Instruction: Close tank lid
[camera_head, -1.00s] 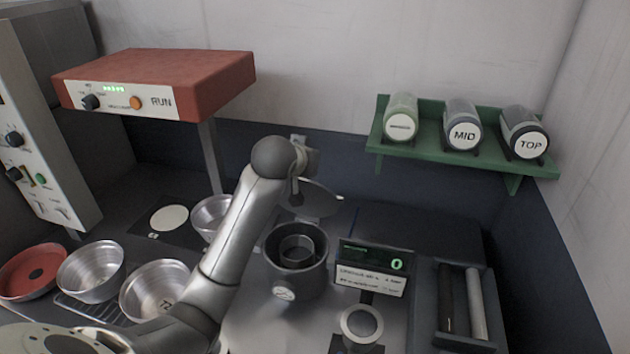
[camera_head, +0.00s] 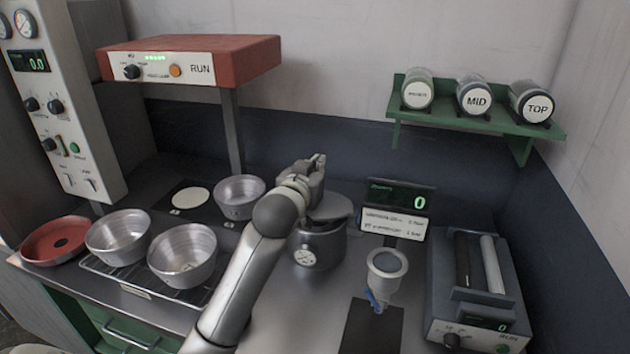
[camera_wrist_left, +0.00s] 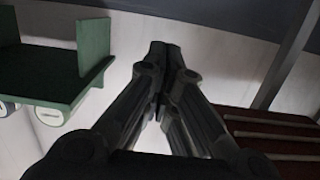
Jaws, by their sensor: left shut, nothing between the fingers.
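The tank (camera_head: 320,252) is a dark round pot with a dial on its front, standing mid-counter in the head view. Its grey lid (camera_head: 332,207) lies over the mouth, and the inside no longer shows. My arm and gripper cover the lid's left part, so I cannot tell whether it sits fully flat. My left gripper (camera_head: 319,160) is just above and behind the lid, pointing up and away. In the left wrist view its fingers (camera_wrist_left: 162,50) meet at the tips with nothing between them. My right gripper is not in view.
Metal bowls (camera_head: 183,256) and a red pan (camera_head: 56,241) stand to the left. Right of the tank are a display (camera_head: 398,198), a small cup stand (camera_head: 386,264) and a roller box (camera_head: 478,290). A green shelf (camera_head: 470,118) holds jars behind.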

